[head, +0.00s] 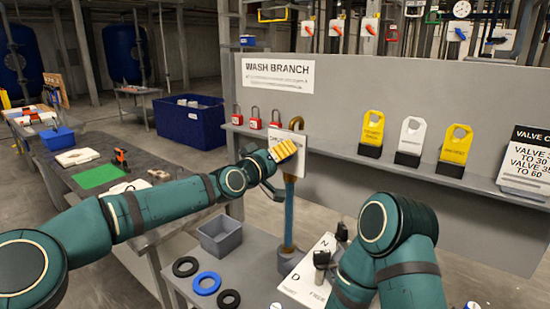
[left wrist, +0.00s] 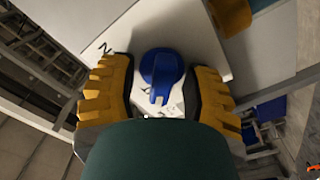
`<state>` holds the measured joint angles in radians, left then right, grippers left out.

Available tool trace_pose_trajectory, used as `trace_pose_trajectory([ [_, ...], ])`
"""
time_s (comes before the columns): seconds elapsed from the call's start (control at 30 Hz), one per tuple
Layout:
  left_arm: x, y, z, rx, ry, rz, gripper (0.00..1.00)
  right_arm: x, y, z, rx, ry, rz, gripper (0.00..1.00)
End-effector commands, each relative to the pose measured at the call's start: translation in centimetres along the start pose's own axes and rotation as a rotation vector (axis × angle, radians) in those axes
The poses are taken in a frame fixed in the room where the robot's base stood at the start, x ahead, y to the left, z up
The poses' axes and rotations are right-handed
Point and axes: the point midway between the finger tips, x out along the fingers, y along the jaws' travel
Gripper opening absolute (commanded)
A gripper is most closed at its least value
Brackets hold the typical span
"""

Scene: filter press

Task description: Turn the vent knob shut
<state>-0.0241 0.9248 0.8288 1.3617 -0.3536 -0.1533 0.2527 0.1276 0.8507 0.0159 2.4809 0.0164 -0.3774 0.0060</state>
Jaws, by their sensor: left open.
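The blue vent knob (left wrist: 162,72) shows in the left wrist view, on a white card marked with letters. Its raised pointer bar runs toward the bottom of that picture. My left gripper (left wrist: 158,90) is open, with one yellow finger on each side of the knob and a visible gap on both sides. In the head view my left gripper (head: 284,151) is up at the white card (head: 289,166) by the blue post, and it hides the knob. My right arm shows at the lower right of the head view, but I cannot make out its gripper.
A grey shelf (head: 330,149) behind holds red padlocks (head: 255,122) and yellow (head: 371,133) and white tags (head: 411,136). A grey bin (head: 219,238), rings (head: 206,283) and a white sheet (head: 310,275) with black-topped parts lie on the bench below.

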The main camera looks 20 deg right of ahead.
Motion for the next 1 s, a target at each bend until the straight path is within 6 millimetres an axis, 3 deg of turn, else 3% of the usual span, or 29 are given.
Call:
trace_pose_trajectory([
  [0.17,-1.6,-0.1,-0.1,0.000,-0.001,-0.001,0.48,0.0,0.0,0.0,0.000,0.000,0.000,0.64],
  [0.6,-9.5,-0.1,-0.1,0.000,0.002,-0.001,0.48,0.0,0.0,0.0,0.000,0.000,0.000,0.64],
  [0.8,-11.3,0.0,-0.1,-0.001,0.001,0.001,0.48,0.0,0.0,0.0,0.000,0.000,0.000,0.64],
  [1.0,-11.7,0.1,0.0,0.000,0.001,0.002,0.48,0.0,0.0,0.0,0.000,0.000,0.000,0.64],
])
